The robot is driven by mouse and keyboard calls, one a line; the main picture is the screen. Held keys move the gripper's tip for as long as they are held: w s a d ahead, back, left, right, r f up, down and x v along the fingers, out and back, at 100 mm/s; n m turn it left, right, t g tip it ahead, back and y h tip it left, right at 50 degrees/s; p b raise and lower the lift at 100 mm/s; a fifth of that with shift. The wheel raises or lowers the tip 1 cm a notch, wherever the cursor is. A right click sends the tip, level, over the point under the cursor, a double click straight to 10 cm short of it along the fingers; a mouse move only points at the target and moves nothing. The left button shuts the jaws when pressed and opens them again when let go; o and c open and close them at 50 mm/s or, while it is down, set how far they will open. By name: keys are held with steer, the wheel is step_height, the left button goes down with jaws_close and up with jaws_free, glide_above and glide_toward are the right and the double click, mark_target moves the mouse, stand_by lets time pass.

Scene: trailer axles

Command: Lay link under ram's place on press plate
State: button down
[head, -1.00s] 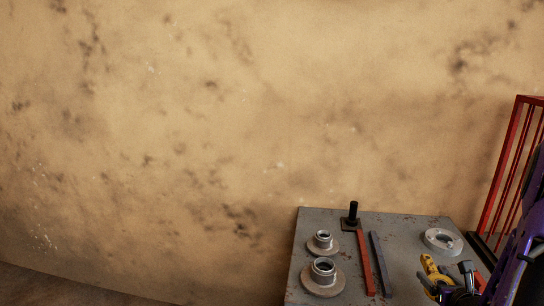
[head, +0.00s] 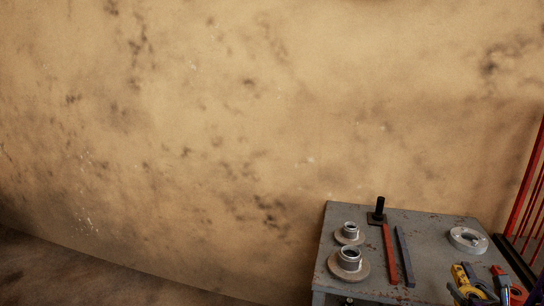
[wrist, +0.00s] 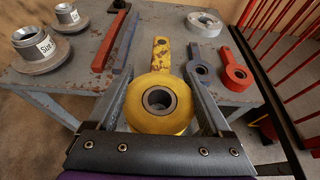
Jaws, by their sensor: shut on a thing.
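A yellow link (wrist: 152,114) with a round eye and dark-lined bushing lies between the two grey fingers of my gripper (wrist: 162,92) in the wrist view. My gripper is shut on its eye; the worn narrow end points away over the table. The yellow link shows small at the lower right of the head view (head: 463,278). A blue link (wrist: 200,70) and a red link (wrist: 237,76) lie on the table, right of the fingers. I cannot make out the ram or press plate for certain.
The grey table (head: 436,231) bears two flanged hubs (head: 349,262), a red bar (head: 390,255), a blue-grey bar (head: 405,257), a black post (head: 380,206) and a pale ring (head: 468,240). A red barred frame (head: 529,190) stands at the right. A stained wall is behind.

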steer(key=w+a+n+y, duration=0.2)
steer(key=a+n+y, duration=0.1)
steer(key=a, duration=0.9)
steer(key=w+a+f+n+y, duration=0.1)
steer(key=w+a+n+y, duration=0.1)
steer(key=a, duration=0.9)
steer(key=w+a+f+n+g+y, duration=0.1)
steer(key=a+n+y, duration=0.3)
steer(key=a, duration=0.8)
steer(key=shift+w+a+f+y, duration=0.15)
steer(key=shift+w+a+y, duration=0.15)
steer(key=shift+w+y, duration=0.5)
